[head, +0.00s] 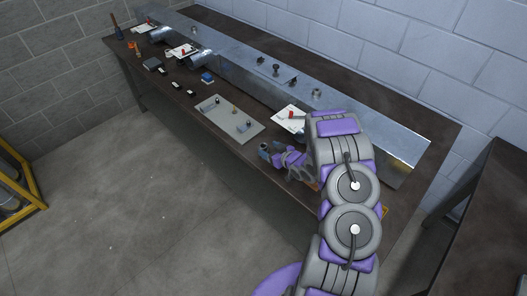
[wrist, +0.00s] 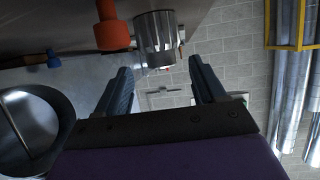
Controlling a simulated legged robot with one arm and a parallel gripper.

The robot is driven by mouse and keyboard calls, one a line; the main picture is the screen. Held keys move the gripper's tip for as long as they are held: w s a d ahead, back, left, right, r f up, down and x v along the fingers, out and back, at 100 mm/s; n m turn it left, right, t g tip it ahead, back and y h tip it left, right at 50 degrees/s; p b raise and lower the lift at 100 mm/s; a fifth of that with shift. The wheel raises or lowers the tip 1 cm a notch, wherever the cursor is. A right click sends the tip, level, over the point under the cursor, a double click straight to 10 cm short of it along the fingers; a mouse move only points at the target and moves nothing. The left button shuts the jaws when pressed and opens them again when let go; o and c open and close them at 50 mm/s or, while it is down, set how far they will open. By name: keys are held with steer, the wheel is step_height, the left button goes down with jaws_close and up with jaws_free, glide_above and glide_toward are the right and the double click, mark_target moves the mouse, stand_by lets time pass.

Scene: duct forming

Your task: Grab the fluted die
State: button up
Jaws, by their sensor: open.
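My gripper (wrist: 160,66) is open, with its two dark fingers spread apart and nothing visible between them. In the head view my gripper (head: 270,152) is at the bench's front edge, partly hidden by my arm. I cannot tell for sure which thing is the fluted die. Small dark knobbed pieces (head: 275,69) and a ring-like piece (head: 316,93) stand on the long metal sheet (head: 365,135). In the wrist view a shiny metal cylinder (wrist: 154,38) is just beyond the fingertips, apart from them, beside an orange-red piece (wrist: 111,34).
The dark bench (head: 130,62) runs along the block wall. A grey plate (head: 222,124) with small fittings lies near its front edge, left of my gripper. White cards (head: 286,122) with red pieces lie along it. A yellow rack (head: 35,185) stands at far left. The floor is clear.

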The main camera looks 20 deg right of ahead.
mark_target(262, 145)
steer(key=x, duration=0.4)
steer(key=shift+w+a+b, duration=0.2)
steer(key=shift+w+b, duration=0.15)
steer(key=shift+r, duration=0.1)
jaws_close()
